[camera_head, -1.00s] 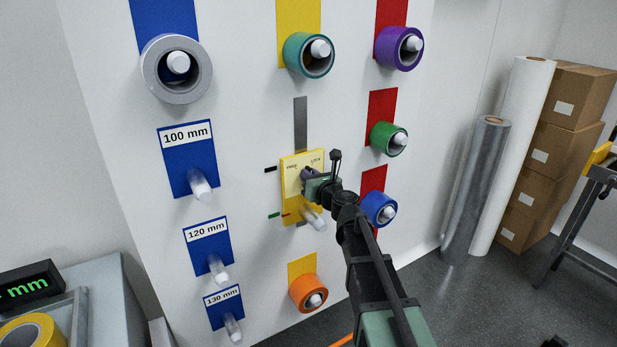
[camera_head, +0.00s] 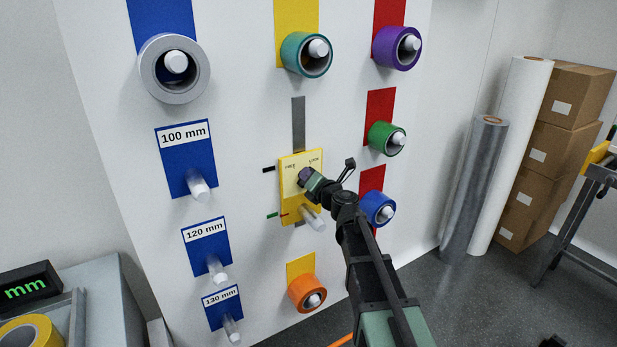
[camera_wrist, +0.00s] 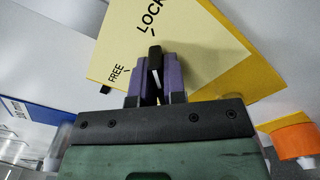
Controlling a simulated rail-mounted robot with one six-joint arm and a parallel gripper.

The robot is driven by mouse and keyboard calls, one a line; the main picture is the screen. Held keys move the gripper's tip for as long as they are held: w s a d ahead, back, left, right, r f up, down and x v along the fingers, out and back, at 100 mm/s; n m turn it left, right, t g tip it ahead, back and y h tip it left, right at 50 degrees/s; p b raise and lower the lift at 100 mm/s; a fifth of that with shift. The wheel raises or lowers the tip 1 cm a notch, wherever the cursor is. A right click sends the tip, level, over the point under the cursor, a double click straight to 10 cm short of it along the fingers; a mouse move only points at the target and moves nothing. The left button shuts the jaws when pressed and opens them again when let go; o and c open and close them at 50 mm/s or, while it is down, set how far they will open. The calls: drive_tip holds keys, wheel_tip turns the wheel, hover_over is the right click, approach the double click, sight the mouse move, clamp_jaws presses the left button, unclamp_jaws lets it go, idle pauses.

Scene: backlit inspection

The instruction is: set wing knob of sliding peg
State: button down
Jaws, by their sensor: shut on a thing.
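The yellow sliding plate (camera_head: 289,203) sits on the white wall panel, with FREE printed at its upper left and LOCK at its upper right. A clear peg (camera_head: 313,219) sticks out of its lower part. My gripper (camera_head: 305,177) is at the plate's upper middle. In the wrist view, its purple fingers (camera_wrist: 156,82) are shut on the black wing knob (camera_wrist: 155,55), which has a white stripe. The knob's visible end points roughly at the LOCK mark. In the head view the knob is hidden behind my gripper. The plate (camera_wrist: 205,55) fills the upper wrist view.
A grey slot strip (camera_head: 299,122) runs above the plate. A black mark (camera_head: 269,169) and a green mark (camera_head: 272,215) lie left of it. Blue (camera_head: 379,207), green (camera_head: 387,138) and orange (camera_head: 305,293) rolls hang nearby on pegs.

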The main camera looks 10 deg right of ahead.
idle(0.4)
drive_tip(key=c, duration=1.2)
unclamp_jaws()
drive_tip(key=v, duration=1.1)
